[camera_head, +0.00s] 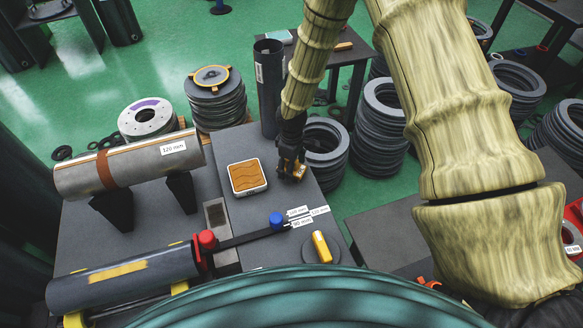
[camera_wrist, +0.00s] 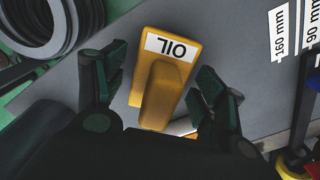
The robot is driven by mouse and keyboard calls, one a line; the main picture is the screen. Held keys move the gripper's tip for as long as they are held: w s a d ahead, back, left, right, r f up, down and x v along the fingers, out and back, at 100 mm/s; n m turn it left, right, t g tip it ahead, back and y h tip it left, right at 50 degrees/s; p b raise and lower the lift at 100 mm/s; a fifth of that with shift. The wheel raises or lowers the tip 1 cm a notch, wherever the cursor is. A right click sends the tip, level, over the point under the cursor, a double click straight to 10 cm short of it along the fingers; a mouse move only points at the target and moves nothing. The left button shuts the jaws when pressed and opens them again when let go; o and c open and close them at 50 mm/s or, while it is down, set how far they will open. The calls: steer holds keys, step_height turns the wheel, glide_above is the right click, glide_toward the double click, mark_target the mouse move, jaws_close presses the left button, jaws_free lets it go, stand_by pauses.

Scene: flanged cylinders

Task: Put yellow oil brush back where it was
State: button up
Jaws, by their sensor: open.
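The yellow oil brush (camera_wrist: 160,80), labelled "OIL", lies between the two fingers of my gripper (camera_wrist: 160,98) in the wrist view. The fingers are spread, with a gap visible on each side of it. Part of the brush is hidden behind my gripper body. In the head view my gripper (camera_head: 291,160) is low over the right part of the grey table (camera_head: 272,218), with a small bit of the brush (camera_head: 300,171) showing beside it. I cannot tell whether the brush touches the table.
A square pad with an orange top (camera_head: 247,177) lies left of my gripper. A yellow handle on a round disc (camera_head: 320,247) sits nearer. A dark upright tube (camera_head: 269,88) stands behind. A steel cylinder (camera_head: 135,165) and a dark cylinder (camera_head: 125,278) lie left.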

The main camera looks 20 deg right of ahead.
step_height(320, 180, up, 11)
stand_by(0.5)
stand_by(0.4)
